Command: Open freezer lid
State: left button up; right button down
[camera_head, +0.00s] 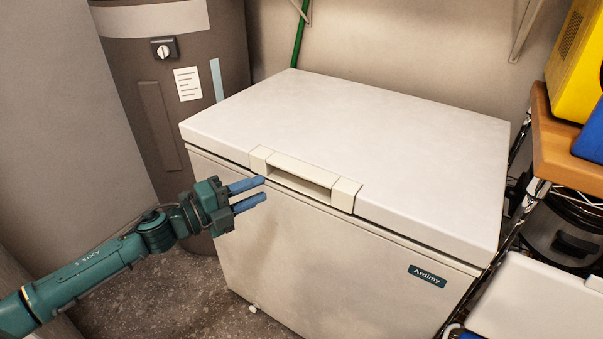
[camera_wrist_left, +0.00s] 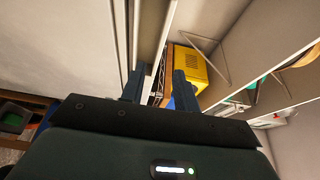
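The white chest freezer (camera_head: 320,255) stands in the middle of the head view, with its flat white lid (camera_head: 380,130) down on the body. A cream handle (camera_head: 310,172) with a recessed grip sits at the middle of the lid's front edge. My left gripper (camera_head: 264,189) is open and empty, its two blue fingers pointing right, close to the left end of the handle. I cannot tell whether it touches. In the left wrist view the open fingers (camera_wrist_left: 157,84) show beside the freezer's pale front (camera_wrist_left: 70,50). My right gripper is out of view.
A brown tank (camera_head: 190,95) stands behind the freezer's left side. A wire shelf with a wooden top (camera_head: 565,150) holds a yellow case (camera_head: 578,60) on the right. A white box (camera_head: 535,300) is at lower right. Grey floor (camera_head: 160,295) is clear at lower left.

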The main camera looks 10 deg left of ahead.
aim_at(295, 174)
pick_arm(q)
jog(key=x, duration=1.1)
jog(key=shift+c, duration=0.3)
grip_shut()
